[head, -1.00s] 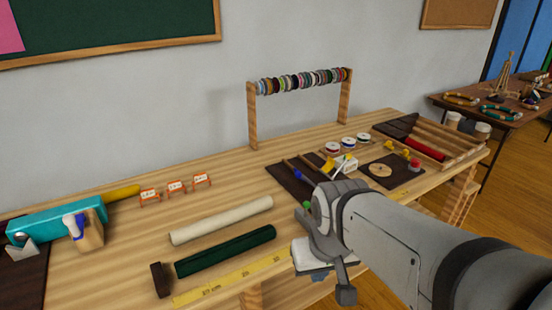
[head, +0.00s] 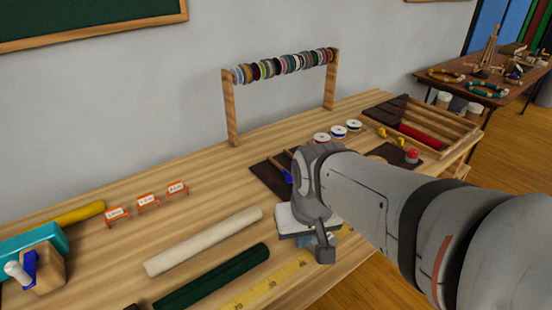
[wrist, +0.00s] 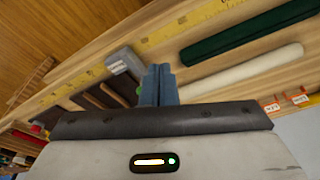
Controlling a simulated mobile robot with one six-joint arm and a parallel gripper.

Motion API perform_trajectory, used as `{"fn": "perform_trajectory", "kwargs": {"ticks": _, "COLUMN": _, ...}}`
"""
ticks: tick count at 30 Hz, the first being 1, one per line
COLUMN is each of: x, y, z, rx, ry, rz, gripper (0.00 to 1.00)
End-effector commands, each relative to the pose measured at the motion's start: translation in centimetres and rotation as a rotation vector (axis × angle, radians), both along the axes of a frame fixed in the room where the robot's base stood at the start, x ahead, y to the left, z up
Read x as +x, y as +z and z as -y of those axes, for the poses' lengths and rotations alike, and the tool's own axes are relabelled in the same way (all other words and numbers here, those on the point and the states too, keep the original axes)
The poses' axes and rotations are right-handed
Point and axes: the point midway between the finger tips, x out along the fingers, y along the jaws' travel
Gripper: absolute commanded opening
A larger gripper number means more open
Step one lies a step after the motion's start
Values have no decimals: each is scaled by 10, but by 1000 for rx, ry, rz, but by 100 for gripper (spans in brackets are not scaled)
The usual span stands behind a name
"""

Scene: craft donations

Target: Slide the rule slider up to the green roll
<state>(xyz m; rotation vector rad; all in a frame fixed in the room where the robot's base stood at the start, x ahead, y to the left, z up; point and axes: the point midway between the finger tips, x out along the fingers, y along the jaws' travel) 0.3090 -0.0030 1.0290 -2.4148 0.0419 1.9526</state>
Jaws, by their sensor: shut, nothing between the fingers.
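The yellow rule (head: 262,288) lies along the front edge of the table, and it also shows in the wrist view (wrist: 185,28). A grey block (wrist: 123,62), which looks like the rule slider, sits at the rule in the wrist view; my arm hides it in the head view. The dark green roll (head: 213,277) lies beside the rule at the lower left, and at the upper right in the wrist view (wrist: 250,36). My gripper (wrist: 159,70) is shut and empty, its blue fingers close beside the grey block. I cannot tell if they touch.
A cream roll (head: 205,240) lies behind the green roll. Small price signs (head: 148,201) and a teal tool (head: 30,245) stand to the left. A spool rack (head: 232,110) stands at the back, and a wooden tray (head: 455,118) at the right.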

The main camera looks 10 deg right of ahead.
Motion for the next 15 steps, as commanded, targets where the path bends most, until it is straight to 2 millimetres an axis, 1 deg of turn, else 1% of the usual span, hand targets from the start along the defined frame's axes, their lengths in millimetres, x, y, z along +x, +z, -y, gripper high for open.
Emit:
{"fn": "perform_trajectory", "kwargs": {"ticks": 1, "x": 8, "y": 6, "z": 4, "rx": 13, "ry": -49, "rz": -17, "gripper": 0}}
{"fn": "perform_trajectory", "kwargs": {"ticks": 5, "x": 40, "y": 17, "z": 20, "rx": 66, "ry": -244, "rz": -75, "gripper": 0}}
{"fn": "perform_trajectory", "kwargs": {"ticks": 7, "x": 62, "y": 21, "z": 33, "rx": 101, "ry": -377, "rz": -113, "gripper": 0}}
{"fn": "perform_trajectory", "kwargs": {"ticks": 9, "x": 84, "y": 21, "z": 47, "rx": 136, "ry": -514, "rz": -152, "gripper": 0}}
{"fn": "perform_trajectory", "kwargs": {"ticks": 11, "x": 101, "y": 20, "z": 60, "rx": 167, "ry": -633, "rz": -188, "gripper": 0}}
{"fn": "perform_trajectory", "kwargs": {"ticks": 12, "x": 113, "y": 18, "z": 70, "rx": 185, "ry": -712, "rz": -209, "gripper": 0}}
{"fn": "perform_trajectory", "kwargs": {"ticks": 15, "x": 138, "y": 9, "z": 96, "rx": 229, "ry": -898, "rz": -262, "gripper": 0}}
